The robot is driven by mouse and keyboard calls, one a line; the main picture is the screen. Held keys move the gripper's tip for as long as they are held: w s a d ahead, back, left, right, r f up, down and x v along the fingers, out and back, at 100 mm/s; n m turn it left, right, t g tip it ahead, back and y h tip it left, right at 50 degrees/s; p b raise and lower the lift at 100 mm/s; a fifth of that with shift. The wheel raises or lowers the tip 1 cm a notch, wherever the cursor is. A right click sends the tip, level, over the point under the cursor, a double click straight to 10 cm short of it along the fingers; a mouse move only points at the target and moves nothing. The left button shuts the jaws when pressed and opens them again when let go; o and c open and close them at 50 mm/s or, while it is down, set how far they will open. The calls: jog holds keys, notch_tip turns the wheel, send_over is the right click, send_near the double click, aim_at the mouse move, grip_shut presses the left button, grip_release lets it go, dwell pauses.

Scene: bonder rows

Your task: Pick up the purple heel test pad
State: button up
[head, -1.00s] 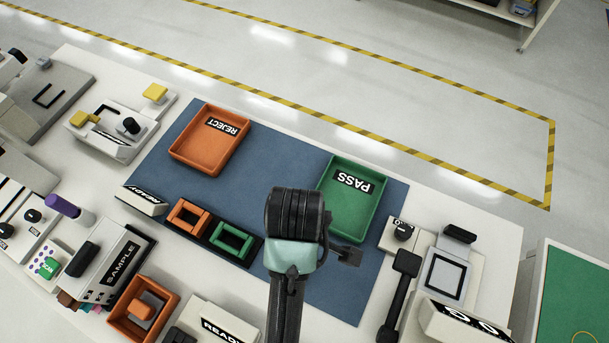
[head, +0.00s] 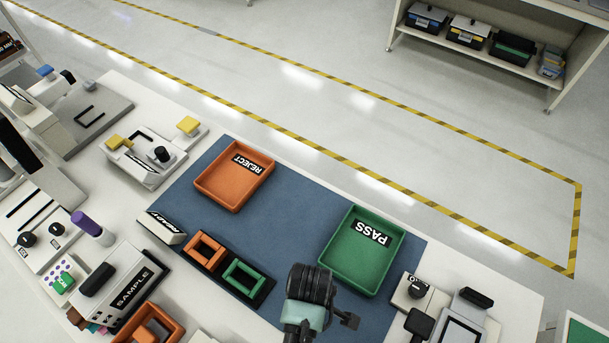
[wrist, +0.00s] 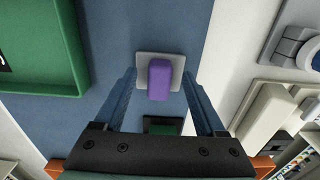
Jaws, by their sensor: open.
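The purple heel test pad (wrist: 159,80) is a purple block on a light grey plate (wrist: 174,61), over the blue mat in the wrist view. My gripper (wrist: 159,74) is open, with one finger on each side of the purple block and a visible gap on both sides. I cannot tell how far below the fingertips the block is. In the head view my gripper (head: 310,288) is above the mat, just below the PASS tray's near corner. My gripper's fingers and the purple pad do not show in that view.
The green PASS tray (head: 352,265) and orange REJECT tray (head: 207,190) lie on the blue mat (head: 300,190). Orange and green frames (head: 244,278) sit left of my gripper. Devices stand at right. A separate purple-topped cylinder (head: 86,222) stands far left.

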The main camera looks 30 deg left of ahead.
jog(key=shift+f, duration=0.75)
jog(key=shift+c, duration=0.3)
grip_shut()
